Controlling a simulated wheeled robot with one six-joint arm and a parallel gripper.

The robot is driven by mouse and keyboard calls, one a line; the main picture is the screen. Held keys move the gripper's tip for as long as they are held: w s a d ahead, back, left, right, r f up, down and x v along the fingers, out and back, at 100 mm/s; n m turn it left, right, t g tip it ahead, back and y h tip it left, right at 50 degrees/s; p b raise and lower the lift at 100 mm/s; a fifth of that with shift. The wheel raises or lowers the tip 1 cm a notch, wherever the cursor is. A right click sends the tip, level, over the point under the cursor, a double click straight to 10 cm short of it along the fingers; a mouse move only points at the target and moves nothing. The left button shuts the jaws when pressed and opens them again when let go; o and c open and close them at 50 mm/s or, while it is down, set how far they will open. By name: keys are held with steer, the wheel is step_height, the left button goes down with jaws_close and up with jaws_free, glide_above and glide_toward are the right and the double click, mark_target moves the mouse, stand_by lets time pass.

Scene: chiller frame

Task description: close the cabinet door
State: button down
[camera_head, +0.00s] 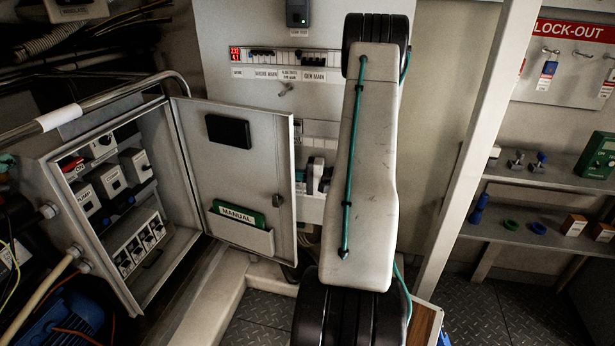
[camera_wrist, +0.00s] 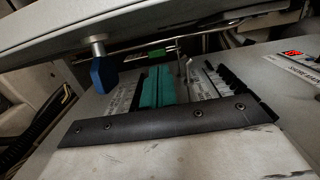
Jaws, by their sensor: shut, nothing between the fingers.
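The grey cabinet (camera_head: 95,215) stands at the left in the head view, with switches and breakers showing inside. Its door (camera_head: 240,165) stands wide open to the right of the box. A dark latch (camera_head: 277,201) sits near the door's free edge. In the wrist view, my gripper (camera_wrist: 158,75) shows as teal fingers, shut and empty, in front of the wall panel. A pale plate (camera_wrist: 130,28) crosses the top of that view with a blue knob (camera_wrist: 102,70) below it; I cannot tell whether it is the door. In the head view, my arm hides most of the area around my gripper.
A green manual (camera_head: 238,215) sits in the door's pocket. A wall panel (camera_head: 222,100) with breakers and a red display (camera_head: 235,53) stands behind. A pale bent rail (camera_head: 110,95) runs over the cabinet. A pale post (camera_head: 480,140) and shelves (camera_head: 540,180) are at the right.

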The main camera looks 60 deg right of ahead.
mark_target(283, 181)
steer(key=shift+s+a, duration=0.2)
steer(key=shift+a, duration=1.8)
